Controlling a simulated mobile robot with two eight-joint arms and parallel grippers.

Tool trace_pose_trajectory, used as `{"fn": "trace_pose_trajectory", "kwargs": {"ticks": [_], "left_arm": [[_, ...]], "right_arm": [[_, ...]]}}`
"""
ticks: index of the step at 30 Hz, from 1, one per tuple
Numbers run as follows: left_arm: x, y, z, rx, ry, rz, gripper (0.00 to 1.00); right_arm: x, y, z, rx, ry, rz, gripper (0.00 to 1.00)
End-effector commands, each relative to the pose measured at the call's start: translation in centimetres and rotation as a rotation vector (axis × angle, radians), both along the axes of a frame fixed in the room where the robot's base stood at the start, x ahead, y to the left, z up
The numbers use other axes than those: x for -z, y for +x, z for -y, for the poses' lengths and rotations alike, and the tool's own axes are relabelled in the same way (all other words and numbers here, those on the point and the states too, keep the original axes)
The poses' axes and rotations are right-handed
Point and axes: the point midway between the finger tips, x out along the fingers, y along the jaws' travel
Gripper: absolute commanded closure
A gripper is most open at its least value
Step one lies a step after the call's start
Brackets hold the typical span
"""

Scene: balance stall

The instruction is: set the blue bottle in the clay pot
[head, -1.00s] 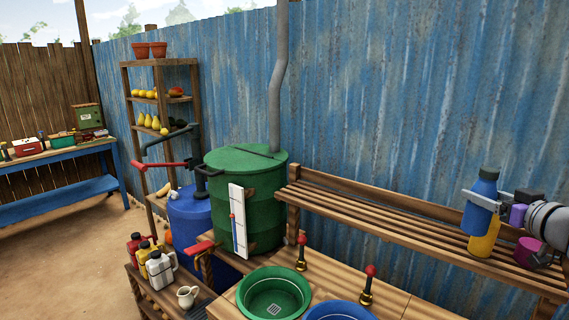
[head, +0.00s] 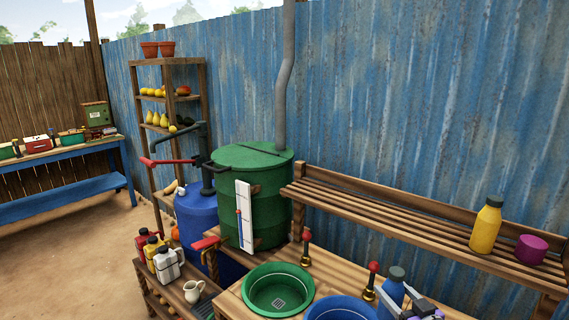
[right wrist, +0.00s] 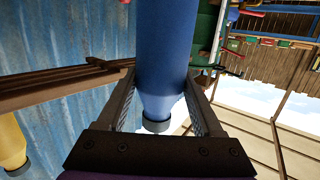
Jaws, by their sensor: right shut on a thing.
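The blue bottle (head: 389,296) with a dark grey cap is at the bottom right of the head view, by the blue basin. My right gripper (head: 412,305) is shut on it. In the right wrist view the bottle (right wrist: 163,45) lies between both fingers of the gripper (right wrist: 160,82), with its cap toward the palm. The bottle's base is out of the picture. Two clay pots stand side by side on top of the wooden shelf at the back left, a left one (head: 150,50) and a right one (head: 167,48). My left gripper is not in view.
A yellow bottle (head: 486,226) and a magenta cup (head: 531,249) stand on the slatted rack (head: 400,214). A green basin (head: 278,272), a blue basin (head: 340,311), red-topped taps (head: 306,248) and a green drum (head: 265,184) lie between the bottle and the shelf (head: 162,88).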

Motion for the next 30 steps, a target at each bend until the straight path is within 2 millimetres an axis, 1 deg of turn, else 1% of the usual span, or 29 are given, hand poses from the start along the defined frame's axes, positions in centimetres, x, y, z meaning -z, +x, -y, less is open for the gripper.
{"fn": "trace_pose_trajectory", "kwargs": {"ticks": [1,3,6,9,13,14,15,18,26,30], "left_arm": [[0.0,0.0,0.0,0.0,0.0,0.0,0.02],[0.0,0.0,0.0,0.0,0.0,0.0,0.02],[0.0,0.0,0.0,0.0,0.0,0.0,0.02],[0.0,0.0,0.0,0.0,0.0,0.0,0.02],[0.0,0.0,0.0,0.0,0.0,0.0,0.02],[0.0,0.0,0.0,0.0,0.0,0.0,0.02],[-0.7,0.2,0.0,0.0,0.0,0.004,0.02],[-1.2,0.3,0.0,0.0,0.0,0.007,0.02],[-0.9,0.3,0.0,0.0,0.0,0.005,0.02],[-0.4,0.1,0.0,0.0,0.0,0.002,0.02]], "right_arm": [[2.0,0.1,-1.6,-0.016,0.001,0.0,1.0],[4.4,0.0,-3.3,-0.029,0.001,0.0,1.0],[7.4,0.0,-5.5,-0.046,0.002,-0.001,1.0],[9.8,0.0,-7.2,-0.058,0.002,-0.001,1.0],[11.9,-0.1,-8.7,-0.07,0.001,-0.002,1.0],[12.2,-0.1,-8.9,-0.071,0.001,-0.002,1.0],[11.2,0.0,-8.7,-0.068,0.001,0.002,1.0],[10.7,0.1,-8.6,-0.068,0.0,0.004,1.0],[10.8,0.1,-8.3,-0.066,0.001,0.003,1.0],[10.8,0.0,-7.0,-0.058,0.0,0.002,1.0]]}}
